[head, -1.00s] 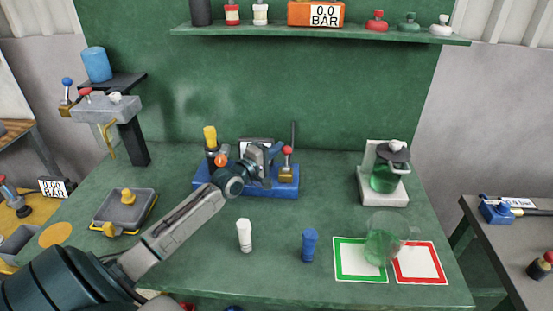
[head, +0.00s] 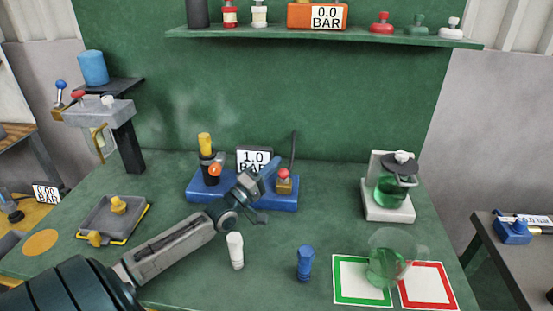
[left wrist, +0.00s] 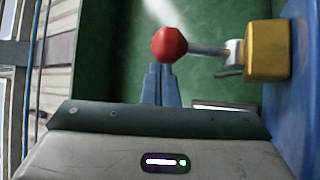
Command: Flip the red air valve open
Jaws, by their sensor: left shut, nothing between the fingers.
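The red air valve is a brass block (head: 284,187) with a red ball knob (head: 284,174), at the right end of the blue base (head: 240,200). In the left wrist view the red ball (left wrist: 169,44) sits on a thin metal lever running sideways from the brass block (left wrist: 267,50). My left gripper (head: 270,167) is shut and empty, its blue fingers just left of the ball. In the left wrist view the shut fingertips (left wrist: 161,80) line up just below the ball; I cannot tell whether they touch. A display (head: 254,158) behind reads 1.0 BAR. My right gripper is out of view.
A green flask stand (head: 388,205) is at right. A thin dark post (head: 293,150) rises behind the valve.

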